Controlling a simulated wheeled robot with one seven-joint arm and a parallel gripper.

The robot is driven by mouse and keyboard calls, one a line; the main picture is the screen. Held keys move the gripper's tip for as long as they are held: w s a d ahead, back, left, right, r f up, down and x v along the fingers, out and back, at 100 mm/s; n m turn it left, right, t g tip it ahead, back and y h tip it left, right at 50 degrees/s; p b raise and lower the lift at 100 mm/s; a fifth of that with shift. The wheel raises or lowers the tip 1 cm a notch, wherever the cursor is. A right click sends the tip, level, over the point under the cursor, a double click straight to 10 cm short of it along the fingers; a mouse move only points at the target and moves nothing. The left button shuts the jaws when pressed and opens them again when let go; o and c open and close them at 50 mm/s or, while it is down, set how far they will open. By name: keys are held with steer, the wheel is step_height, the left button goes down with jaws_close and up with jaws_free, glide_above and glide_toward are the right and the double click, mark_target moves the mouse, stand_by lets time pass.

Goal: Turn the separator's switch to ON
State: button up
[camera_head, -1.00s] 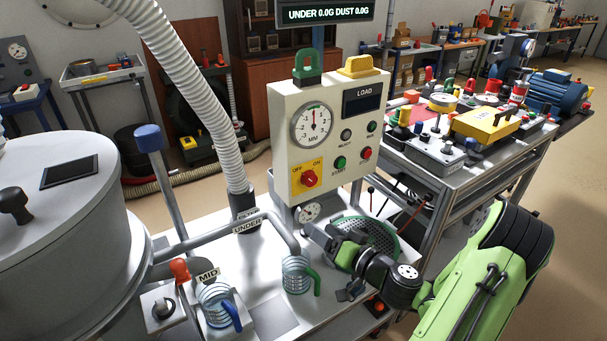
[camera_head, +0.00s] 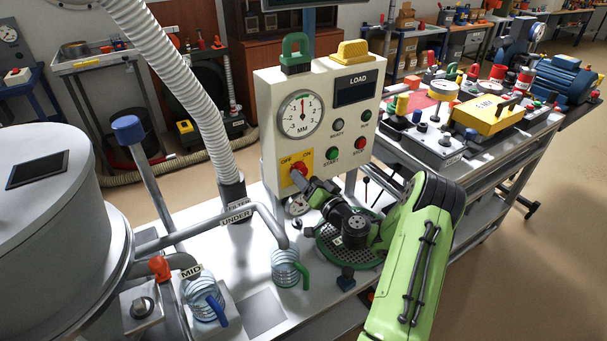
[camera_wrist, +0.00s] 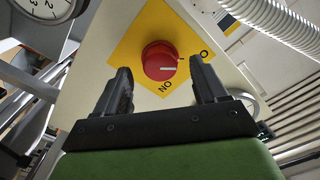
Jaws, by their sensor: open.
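The separator's switch is a red rotary knob (camera_head: 299,170) on a yellow OFF/ON plate (camera_head: 288,163), low on the cream control panel (camera_head: 266,118). My gripper (camera_wrist: 163,84) is open, with one dark finger on each side of the knob and the knob between and just beyond the tips. I cannot tell whether the fingers touch it. In the head view my gripper (camera_head: 302,180) partly covers the knob.
The panel also carries a dial gauge (camera_head: 299,117), a LOAD display (camera_head: 355,89), and green START (camera_head: 332,154) and red STOP (camera_head: 359,144) buttons close to the right. Below stand a clear green-handled jar (camera_head: 286,266) and a green sieve (camera_head: 350,247).

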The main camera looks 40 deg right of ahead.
steer(key=shift+w, duration=1.2)
steer(key=c, duration=1)
steer(key=shift+c, duration=0.2)
